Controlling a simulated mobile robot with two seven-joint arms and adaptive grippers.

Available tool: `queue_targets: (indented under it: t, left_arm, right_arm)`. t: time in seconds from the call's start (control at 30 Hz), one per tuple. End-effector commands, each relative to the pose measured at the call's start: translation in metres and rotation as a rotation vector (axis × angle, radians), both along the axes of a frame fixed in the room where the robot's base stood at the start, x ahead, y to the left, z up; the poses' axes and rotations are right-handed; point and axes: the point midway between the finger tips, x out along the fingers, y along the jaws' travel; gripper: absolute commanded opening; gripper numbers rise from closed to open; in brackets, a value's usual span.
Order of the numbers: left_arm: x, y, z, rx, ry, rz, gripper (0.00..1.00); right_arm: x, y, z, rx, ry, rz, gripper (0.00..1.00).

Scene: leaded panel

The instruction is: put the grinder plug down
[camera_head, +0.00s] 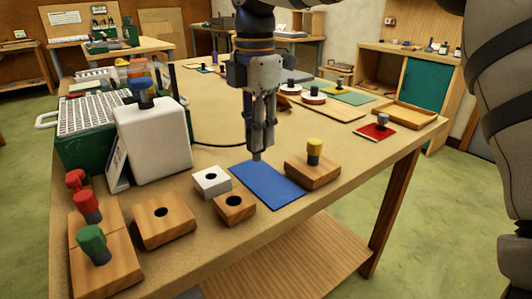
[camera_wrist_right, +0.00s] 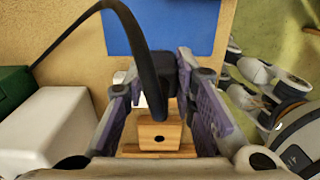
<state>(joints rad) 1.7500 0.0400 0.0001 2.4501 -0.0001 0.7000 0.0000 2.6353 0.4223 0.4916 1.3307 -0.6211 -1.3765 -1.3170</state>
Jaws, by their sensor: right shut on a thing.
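My right gripper (camera_head: 262,140) points straight down and is shut on the grinder plug (camera_head: 257,156), of which only a grey tip shows below the fingers. The tip is over or at the back part of the blue mat (camera_head: 268,186); I cannot tell whether it touches. In the right wrist view the dark plug and its black cable (camera_wrist_right: 133,32) show between the fingers (camera_wrist_right: 170,95). The cable (camera_head: 215,146) also runs left from the gripper behind the white box in the head view. My left gripper is not in view.
The white box (camera_head: 155,140) and green grinder bench (camera_head: 70,150) are further left. The front of the mat is clear.

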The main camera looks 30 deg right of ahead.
Motion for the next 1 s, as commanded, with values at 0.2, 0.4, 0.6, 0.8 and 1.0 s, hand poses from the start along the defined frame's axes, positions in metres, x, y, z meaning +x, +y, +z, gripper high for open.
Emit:
queue_targets:
  t: [0.2,0.4,0.6,0.8,1.0]
  left_arm:
    - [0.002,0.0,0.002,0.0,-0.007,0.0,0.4]
    - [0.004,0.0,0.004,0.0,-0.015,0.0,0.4]
    - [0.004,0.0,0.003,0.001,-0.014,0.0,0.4]
    - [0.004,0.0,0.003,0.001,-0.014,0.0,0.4]
    - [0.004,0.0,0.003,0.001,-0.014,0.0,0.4]
  right_arm:
    - [0.001,-0.018,-0.021,0.0,0.0,0.0,0.0]
    - [0.001,-0.02,-0.055,0.0,0.001,0.001,0.0]
    - [0.002,-0.02,-0.055,-0.001,0.0,0.0,0.0]
    - [0.002,-0.02,-0.059,-0.001,0.0,0.0,0.38]
    - [0.002,-0.02,-0.059,-0.001,0.001,0.0,0.44]
